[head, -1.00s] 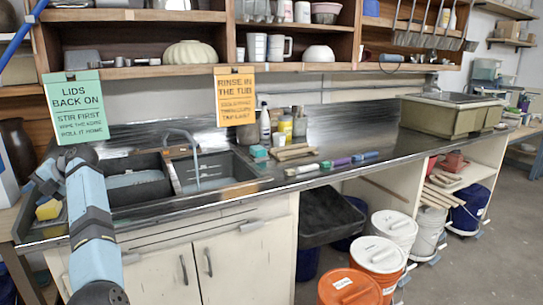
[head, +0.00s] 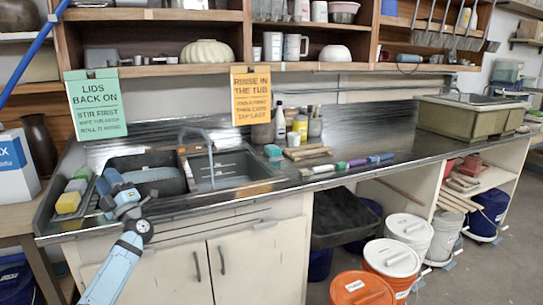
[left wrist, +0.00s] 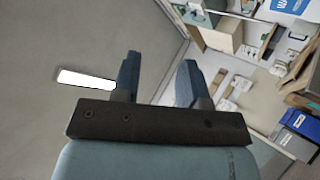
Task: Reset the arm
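My left arm comes in from the bottom left of the head view. Its gripper (head: 112,183) is in front of the left sink basin, above the counter's front edge. In the left wrist view the two fingers (left wrist: 158,75) stand apart with nothing between them, so the gripper is open and empty. Floor and shelving show beyond them. My right gripper is in neither view.
A metal counter (head: 350,165) with a double sink (head: 225,170) runs across the view. Sponges (head: 68,202) sit left of the sink. Signs (head: 251,97) hang from the shelf. Open floor lies at right.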

